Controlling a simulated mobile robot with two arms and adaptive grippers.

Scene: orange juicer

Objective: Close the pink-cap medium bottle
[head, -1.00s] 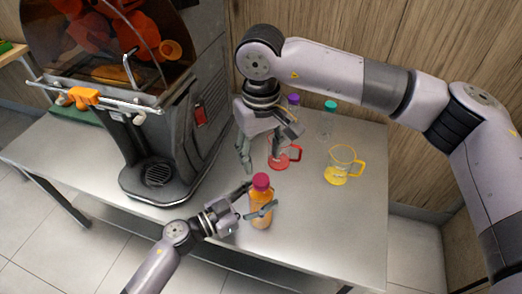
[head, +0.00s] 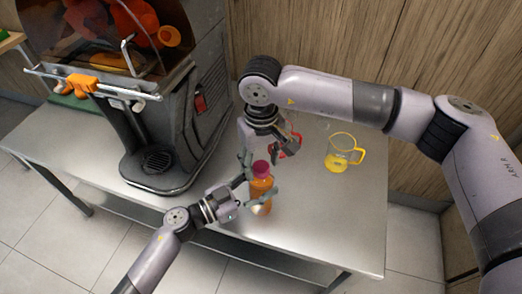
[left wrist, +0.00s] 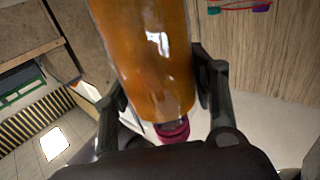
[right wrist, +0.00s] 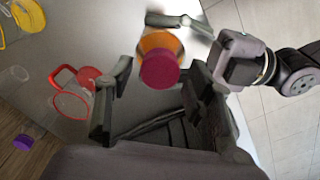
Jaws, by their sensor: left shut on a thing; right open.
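The bottle (head: 262,188) holds orange juice and stands near the table's front edge, with a pink cap (head: 261,168) on its top. How tight the cap is cannot be told. My left gripper (head: 252,199) is shut around the bottle's body; its fingers flank the bottle (left wrist: 150,60) in the left wrist view. My right gripper (head: 263,158) is open, pointing down just behind and above the cap. In the right wrist view the cap (right wrist: 160,71) shows just beyond the gap between the open fingers, with no clear contact.
A red-handled mug (right wrist: 72,98) and a yellow mug (head: 341,153) stand behind and to the right. A purple cap (right wrist: 23,142) shows in the right wrist view. The black juicer (head: 160,140) stands on the left. The table's front right is clear.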

